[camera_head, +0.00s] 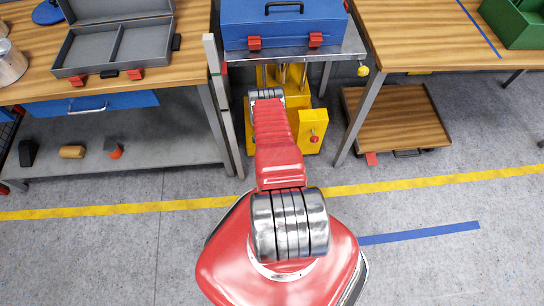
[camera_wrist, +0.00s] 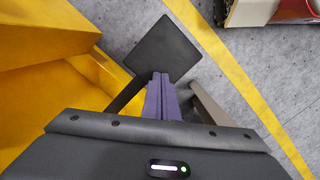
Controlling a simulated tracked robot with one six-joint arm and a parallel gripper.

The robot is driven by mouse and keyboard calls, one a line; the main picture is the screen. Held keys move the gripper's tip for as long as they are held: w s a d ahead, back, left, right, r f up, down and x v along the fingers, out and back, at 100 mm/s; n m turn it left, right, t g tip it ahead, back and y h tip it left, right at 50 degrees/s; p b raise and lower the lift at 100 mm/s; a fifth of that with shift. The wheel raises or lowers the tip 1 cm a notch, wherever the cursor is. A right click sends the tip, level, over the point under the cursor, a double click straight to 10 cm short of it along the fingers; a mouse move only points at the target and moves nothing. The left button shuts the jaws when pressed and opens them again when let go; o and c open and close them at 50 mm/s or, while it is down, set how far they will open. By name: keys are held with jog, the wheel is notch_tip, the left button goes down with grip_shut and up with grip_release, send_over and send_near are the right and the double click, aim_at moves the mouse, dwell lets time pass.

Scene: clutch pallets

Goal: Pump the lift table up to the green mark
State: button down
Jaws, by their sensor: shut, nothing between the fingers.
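The lift table has a yellow base (camera_head: 290,139) and a grey metal top (camera_head: 345,45), which carries a closed blue case. An upright post (camera_head: 216,95) stands at its left. A small green mark (camera_head: 216,74) shows on the post, with a small red piece (camera_head: 224,68) close beside it, slightly higher in the picture. In the wrist view, a flat black pedal plate (camera_wrist: 163,50) on a dark lever sticks out beside the yellow base (camera_wrist: 40,100). My gripper (camera_wrist: 161,76) is shut and empty, its purple fingertips overlapping the pedal's near edge. I cannot tell whether they touch. The arm hides the gripper in the head view.
Wooden workbenches stand left (camera_head: 30,80) and right (camera_head: 420,40) of the lift table. A low wooden dolly (camera_head: 395,118) is under the right bench. A yellow floor line (camera_head: 440,183) crosses in front. A yellow knob (camera_head: 363,71) shows by the table top's right edge.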

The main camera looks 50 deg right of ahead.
jog(key=shift+r, duration=0.1)
notch_tip(320, 180, up, 14)
jog(key=w, duration=0.1)
jog(key=shift+w+d+f, duration=0.15)
jog(key=shift+w+f, duration=0.05)
jog(key=shift+f, duration=0.05)
dwell(0.7)
jog(key=shift+s, duration=0.15)
dwell(1.0)
